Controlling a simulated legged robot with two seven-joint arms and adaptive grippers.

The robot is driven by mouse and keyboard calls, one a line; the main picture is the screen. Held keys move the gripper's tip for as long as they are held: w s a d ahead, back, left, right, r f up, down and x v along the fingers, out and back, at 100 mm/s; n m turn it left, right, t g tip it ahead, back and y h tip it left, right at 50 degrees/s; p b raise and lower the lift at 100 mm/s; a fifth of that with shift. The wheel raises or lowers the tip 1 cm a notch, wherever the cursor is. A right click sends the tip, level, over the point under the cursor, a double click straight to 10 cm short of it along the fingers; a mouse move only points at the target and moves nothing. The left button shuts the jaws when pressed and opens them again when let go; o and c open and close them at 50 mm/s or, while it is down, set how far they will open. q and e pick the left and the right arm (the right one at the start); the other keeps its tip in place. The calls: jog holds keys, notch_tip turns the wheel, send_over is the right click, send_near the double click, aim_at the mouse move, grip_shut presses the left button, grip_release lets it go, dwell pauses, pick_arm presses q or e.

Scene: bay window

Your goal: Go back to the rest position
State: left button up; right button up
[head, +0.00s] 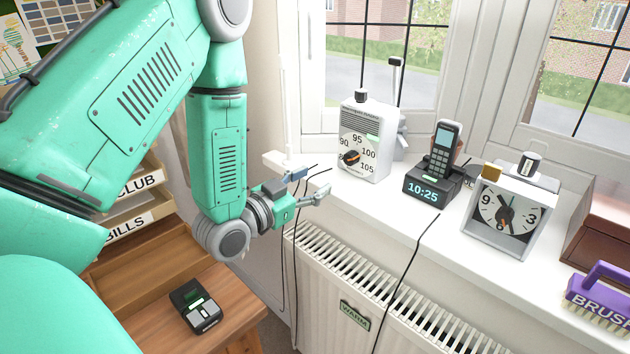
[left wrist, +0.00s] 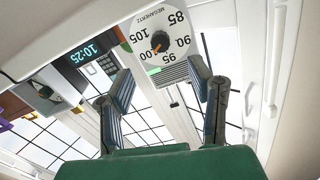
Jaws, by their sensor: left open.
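My left gripper (head: 308,185) is open and empty, its teal arm coming in from the left. It is just left of a white radio (head: 366,165) with a round dial, near the left end of the windowsill (head: 400,204), and does not touch the radio in the head view. In the left wrist view, the two dark fingers (left wrist: 168,95) stand apart, with the radio (left wrist: 150,25) seen beyond them at the top. My right gripper is in neither view.
On the sill stand a cordless phone on a clock base (head: 423,187), a square clock (head: 503,217) and a purple brush (head: 597,296). A radiator (head: 318,262) with hanging cables is below. A small black device (head: 195,306) lies on the wooden desk (head: 135,328), near letter trays (head: 140,208).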

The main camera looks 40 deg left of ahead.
pick_arm(q)
jog(key=s+d+f+n+g, duration=0.1)
jog(key=s+d+f+g, duration=0.25)
jog(key=f, duration=0.45)
jog(key=s+d+f+g, duration=0.2)
jog(key=s+f+g, duration=0.15)
jog(key=f, duration=0.45)
jog(key=s+d+f+g, duration=0.1)
jog(key=s+f+g, duration=0.2)
jog(key=s, duration=0.4)
jog(key=s+d+f+n+g, duration=0.1)
jog(key=s+d+f+g, duration=0.1)
jog(key=s+f, duration=0.3)
jog(key=s+d+f+g+y, duration=0.1)
jog(key=s+f+g, duration=0.2)
jog(key=s+g, duration=0.2)
jog(key=s, duration=0.3)
jog(key=shift+s+d+f+n, duration=0.3)
jog(key=shift+s+d+f, duration=0.05)
jog(key=shift+d+f, duration=0.05)
